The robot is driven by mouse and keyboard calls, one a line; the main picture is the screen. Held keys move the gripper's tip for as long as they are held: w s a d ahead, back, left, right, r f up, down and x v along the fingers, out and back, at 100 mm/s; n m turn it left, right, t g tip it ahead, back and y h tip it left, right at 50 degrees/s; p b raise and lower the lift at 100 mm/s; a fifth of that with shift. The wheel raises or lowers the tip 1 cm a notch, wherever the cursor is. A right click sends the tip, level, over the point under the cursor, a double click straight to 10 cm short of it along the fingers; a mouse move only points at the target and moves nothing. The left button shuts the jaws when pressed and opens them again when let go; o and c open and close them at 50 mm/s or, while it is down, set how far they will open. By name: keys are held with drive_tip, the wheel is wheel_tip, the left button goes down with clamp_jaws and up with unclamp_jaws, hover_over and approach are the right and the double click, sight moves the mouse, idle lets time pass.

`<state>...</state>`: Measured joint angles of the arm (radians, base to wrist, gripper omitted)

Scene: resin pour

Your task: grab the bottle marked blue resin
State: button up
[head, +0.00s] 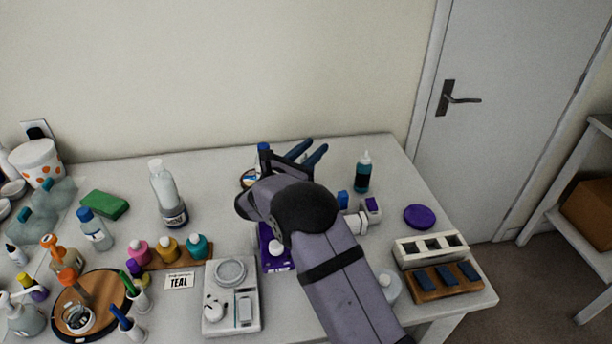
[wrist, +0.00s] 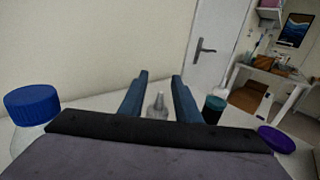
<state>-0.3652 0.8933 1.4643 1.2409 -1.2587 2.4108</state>
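My gripper (head: 315,148) is open, its two blue fingers spread and pointing right along the back of the table; the wrist view shows the gap between them (wrist: 160,80). A bottle of dark blue-teal liquid with a pale nozzle (head: 363,174) stands upright to the right of the fingertips, apart from them. In the wrist view a pale nozzle top (wrist: 158,107) shows between the fingers; its lower part is hidden. A blue-capped bottle (wrist: 32,108) stands left of the gripper, mostly hidden by my arm in the head view. No blue resin marking is readable.
A dark jar with a teal top (wrist: 213,108) is right of the right finger. A purple disc (head: 420,216), white mould (head: 431,248) and wooden tray (head: 444,292) lie at right. A scale (head: 231,315) and several bottles fill the left. The back right corner is fairly clear.

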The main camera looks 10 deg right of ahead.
drive_tip(key=shift+w+d, duration=0.2)
drive_tip(key=shift+w, duration=0.05)
clamp_jaws()
idle(1.4)
